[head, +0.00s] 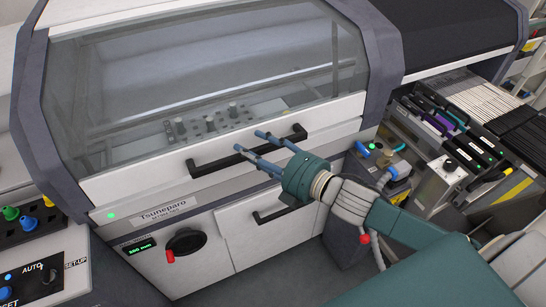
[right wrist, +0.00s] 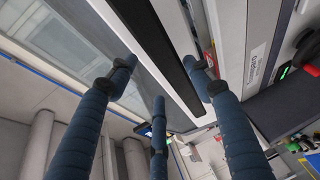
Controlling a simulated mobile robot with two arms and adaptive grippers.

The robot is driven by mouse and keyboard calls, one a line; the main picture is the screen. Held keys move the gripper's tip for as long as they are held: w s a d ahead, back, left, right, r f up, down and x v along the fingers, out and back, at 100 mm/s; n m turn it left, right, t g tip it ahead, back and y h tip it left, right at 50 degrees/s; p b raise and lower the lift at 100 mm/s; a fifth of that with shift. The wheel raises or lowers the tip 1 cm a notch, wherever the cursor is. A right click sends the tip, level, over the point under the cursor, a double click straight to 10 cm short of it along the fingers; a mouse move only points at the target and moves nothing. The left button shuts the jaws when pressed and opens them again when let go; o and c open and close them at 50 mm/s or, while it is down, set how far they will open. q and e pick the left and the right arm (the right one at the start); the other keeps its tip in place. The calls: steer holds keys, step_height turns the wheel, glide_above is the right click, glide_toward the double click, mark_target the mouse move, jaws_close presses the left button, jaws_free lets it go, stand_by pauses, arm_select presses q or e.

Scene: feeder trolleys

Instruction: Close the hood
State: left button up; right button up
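The hood (head: 330,109) of the machine has a large clear window and a white lower rim. It looks lowered over the machine, but I cannot tell whether it is fully seated. A black bar handle (head: 215,161) runs along its rim. My right gripper (head: 250,142) is at the handle's right half, its blue fingers spread. In the right wrist view, the handle (right wrist: 165,50) passes between the spread fingers of the gripper (right wrist: 158,68), with no visible grip on it. My left gripper is out of view.
Below the hood are a label plate (head: 164,212), a red-black rotary switch (head: 185,244) and a lower door with its own handle (head: 283,208). A control box (head: 45,275) stands at lower left. Feeders (head: 455,130) fill the trolley at right.

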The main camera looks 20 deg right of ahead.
steer(key=v, duration=1.1)
